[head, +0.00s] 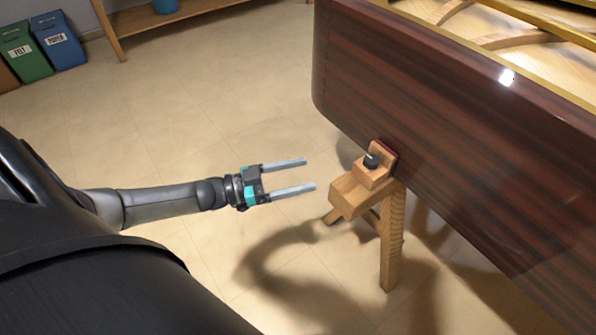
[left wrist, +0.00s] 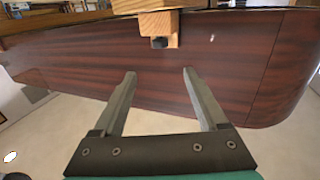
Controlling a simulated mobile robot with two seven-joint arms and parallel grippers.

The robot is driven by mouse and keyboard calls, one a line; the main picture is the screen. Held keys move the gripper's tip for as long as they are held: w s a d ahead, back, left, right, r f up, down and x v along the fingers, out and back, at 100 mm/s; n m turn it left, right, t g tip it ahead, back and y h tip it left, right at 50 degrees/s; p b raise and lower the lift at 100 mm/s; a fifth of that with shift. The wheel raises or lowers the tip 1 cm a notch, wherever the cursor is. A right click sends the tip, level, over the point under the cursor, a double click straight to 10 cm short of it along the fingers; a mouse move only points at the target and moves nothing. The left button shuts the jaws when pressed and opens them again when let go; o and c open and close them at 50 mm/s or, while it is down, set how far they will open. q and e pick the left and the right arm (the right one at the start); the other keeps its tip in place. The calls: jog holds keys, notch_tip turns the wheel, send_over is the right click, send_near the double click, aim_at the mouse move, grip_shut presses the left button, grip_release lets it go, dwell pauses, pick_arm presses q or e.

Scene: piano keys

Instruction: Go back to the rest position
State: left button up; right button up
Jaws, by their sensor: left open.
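My left gripper (head: 309,174) reaches in from the left in the head view, with its two grey fingers apart and nothing between them. In the left wrist view the open fingers (left wrist: 158,75) point toward the dark wooden side of the piano (left wrist: 90,60). In the head view the piano (head: 450,120) fills the right side. The gripper is apart from it, with floor showing between. My right gripper does not show in either view.
A wooden stand (head: 391,235) with a black knob (head: 371,160) is at the piano's side, just right of my left gripper. Blue (head: 60,45) and green (head: 25,55) bins stand at the far left. A wooden shelf (head: 135,20) is at the back. Tiled floor between is clear.

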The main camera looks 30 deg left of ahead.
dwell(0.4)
